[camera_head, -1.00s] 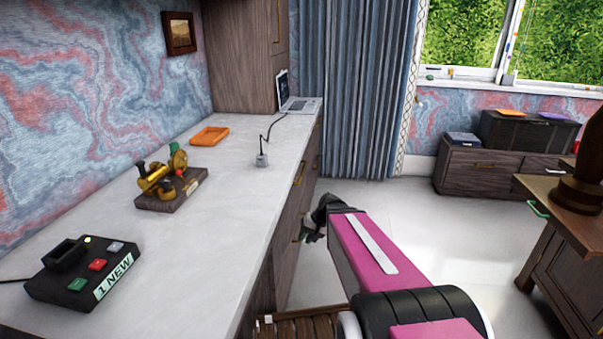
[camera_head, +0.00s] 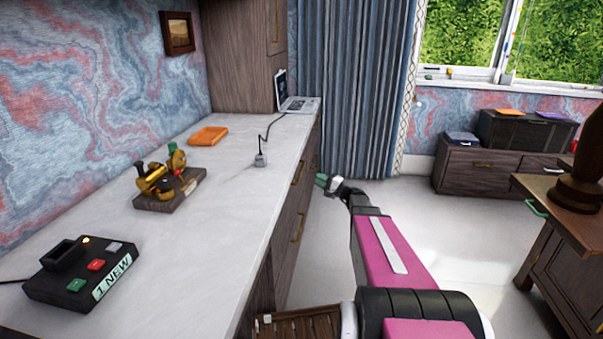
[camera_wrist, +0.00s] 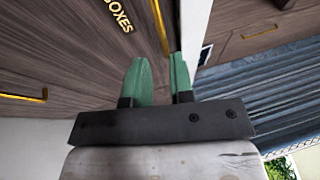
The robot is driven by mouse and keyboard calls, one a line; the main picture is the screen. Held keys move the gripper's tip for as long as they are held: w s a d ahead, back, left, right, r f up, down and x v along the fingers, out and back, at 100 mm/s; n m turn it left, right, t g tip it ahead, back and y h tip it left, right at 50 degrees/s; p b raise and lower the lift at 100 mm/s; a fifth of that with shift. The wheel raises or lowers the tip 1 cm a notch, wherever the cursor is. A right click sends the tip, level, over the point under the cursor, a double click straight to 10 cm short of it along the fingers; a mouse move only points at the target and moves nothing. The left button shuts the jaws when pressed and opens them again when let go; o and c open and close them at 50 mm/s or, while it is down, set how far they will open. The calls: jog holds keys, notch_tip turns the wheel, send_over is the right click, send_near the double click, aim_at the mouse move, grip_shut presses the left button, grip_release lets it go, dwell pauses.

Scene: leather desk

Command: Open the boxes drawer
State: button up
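The drawer front marked "BOXES" (camera_wrist: 75,40) fills the upper left of the wrist view. Its gold bar handle (camera_wrist: 160,25) runs down toward my gripper (camera_wrist: 160,62). My gripper's two green fingers are apart, with a gap between them. The handle's lower end shows in line with this gap; I cannot tell whether it touches a finger. In the head view my gripper (camera_head: 321,181) is beside the desk's drawer side, at its far part, with the fingers toward the drawer fronts. The label cannot be read there.
Other gold handles show on the desk front (camera_head: 298,228) and in the wrist view (camera_wrist: 25,97). A blue curtain (camera_head: 355,80) hangs behind.

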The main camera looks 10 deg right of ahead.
jog(key=x, duration=1)
grip_shut()
